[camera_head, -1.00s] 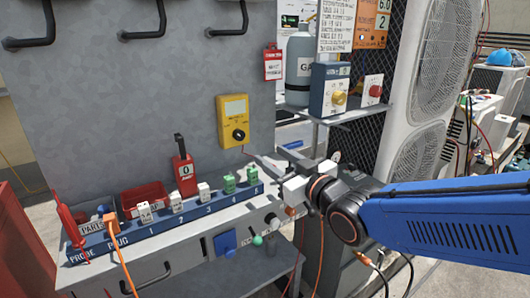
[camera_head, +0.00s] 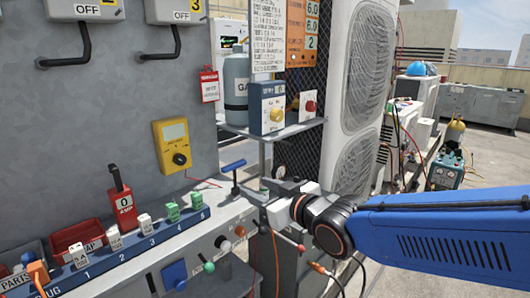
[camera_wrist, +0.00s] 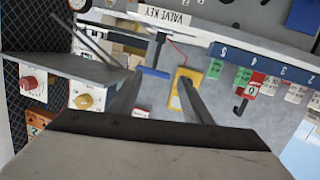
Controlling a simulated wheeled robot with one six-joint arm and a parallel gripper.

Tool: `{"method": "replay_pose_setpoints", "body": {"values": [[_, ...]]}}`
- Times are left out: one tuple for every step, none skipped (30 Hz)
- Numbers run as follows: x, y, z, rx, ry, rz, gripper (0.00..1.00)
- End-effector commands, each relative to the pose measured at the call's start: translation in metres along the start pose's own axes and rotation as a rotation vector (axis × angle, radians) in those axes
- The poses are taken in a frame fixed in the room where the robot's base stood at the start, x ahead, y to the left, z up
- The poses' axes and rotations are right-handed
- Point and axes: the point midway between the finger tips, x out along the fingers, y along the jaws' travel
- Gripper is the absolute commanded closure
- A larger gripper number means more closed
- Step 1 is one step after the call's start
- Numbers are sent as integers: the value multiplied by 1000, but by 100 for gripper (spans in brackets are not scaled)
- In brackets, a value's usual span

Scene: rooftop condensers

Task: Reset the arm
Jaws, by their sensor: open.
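My gripper (camera_head: 254,189) is at the end of my blue arm, over the right end of the grey bench. Its two fingers are apart with nothing seen between them; they also show in the wrist view (camera_wrist: 160,82). A blue T-handled key (camera_head: 233,165) stands upright at the bench's right end, just left of and beyond the fingers. Its blue handle shows in the wrist view (camera_wrist: 153,72), near the fingertips in the picture. It looks apart from the fingers, though the exact gap cannot be told.
A yellow meter (camera_head: 175,144) hangs on the grey panel. A blue numbered rack (camera_head: 130,250) with plugs runs along the bench. A shelf (camera_head: 290,131) with a gas cylinder (camera_head: 236,88) and a blue box (camera_head: 267,107) is behind the gripper. A white condenser (camera_head: 355,90) stands right.

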Motion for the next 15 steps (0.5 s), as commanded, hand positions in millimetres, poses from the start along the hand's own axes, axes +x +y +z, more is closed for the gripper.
{"method": "replay_pose_setpoints", "body": {"values": [[-14,23,11,14,-51,47,55],[-21,35,19,24,-85,72,55],[-32,48,29,37,-131,102,55],[-40,58,37,48,-164,124,55],[-50,68,45,59,-198,147,55],[-62,79,56,76,-243,176,55],[-72,87,64,89,-277,196,55],[-83,95,72,103,-310,217,55],[-97,104,83,123,-354,244,55],[-108,110,91,138,-386,263,55],[-120,115,99,154,-419,282,55],[-136,121,109,177,-462,306,55],[-148,125,117,196,-494,324,55],[-160,128,124,214,-525,341,55],[-176,131,134,239,-568,362,55]]}}
